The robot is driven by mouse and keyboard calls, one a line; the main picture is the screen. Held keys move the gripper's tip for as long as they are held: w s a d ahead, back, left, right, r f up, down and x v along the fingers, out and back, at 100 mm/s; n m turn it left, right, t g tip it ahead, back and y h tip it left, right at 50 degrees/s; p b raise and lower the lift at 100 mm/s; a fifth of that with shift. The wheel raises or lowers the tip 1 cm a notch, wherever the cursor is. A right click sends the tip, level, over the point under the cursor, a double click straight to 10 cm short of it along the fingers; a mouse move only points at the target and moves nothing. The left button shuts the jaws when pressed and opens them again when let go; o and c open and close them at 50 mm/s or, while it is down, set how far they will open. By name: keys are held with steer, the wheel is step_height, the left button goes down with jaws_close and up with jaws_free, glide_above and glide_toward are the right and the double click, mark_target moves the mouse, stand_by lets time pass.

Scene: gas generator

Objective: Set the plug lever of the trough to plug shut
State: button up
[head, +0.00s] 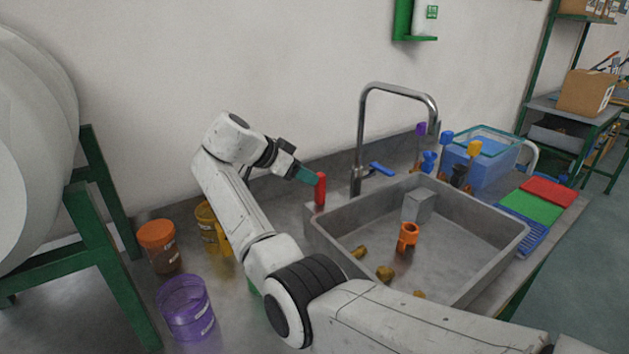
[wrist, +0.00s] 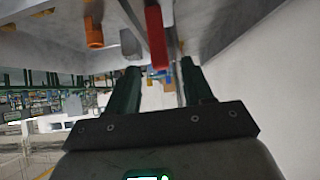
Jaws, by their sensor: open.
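The trough (head: 335,250) is a grey metal basin set in a steel counter. A red upright lever (head: 320,188) stands at its back left corner, and I take it for the plug lever. It also shows in the wrist view (wrist: 155,36), beyond and roughly between my fingertips. My gripper (head: 307,174), with greenish fingers, is just left of the lever's upper part in the head view. In the wrist view its two fingers (wrist: 162,80) are apart with nothing held. I cannot tell whether a finger touches the lever. The drain is not clearly visible.
A tall tap (head: 358,140) with a blue handle (head: 381,169) stands right of the lever. An orange piece (head: 408,236) and brass-coloured pieces (head: 385,273) lie in the trough. Orange (head: 158,240), yellow and purple (head: 186,306) containers stand left of my arm. The wall is close behind.

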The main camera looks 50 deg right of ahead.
steer(key=v, duration=0.3)
steer(key=shift+w+a+r, duration=0.1)
steer(key=shift+a+r, duration=0.1)
steer(key=shift+a, duration=0.1)
steer(key=shift+f, duration=0.1)
stand_by(0.4)
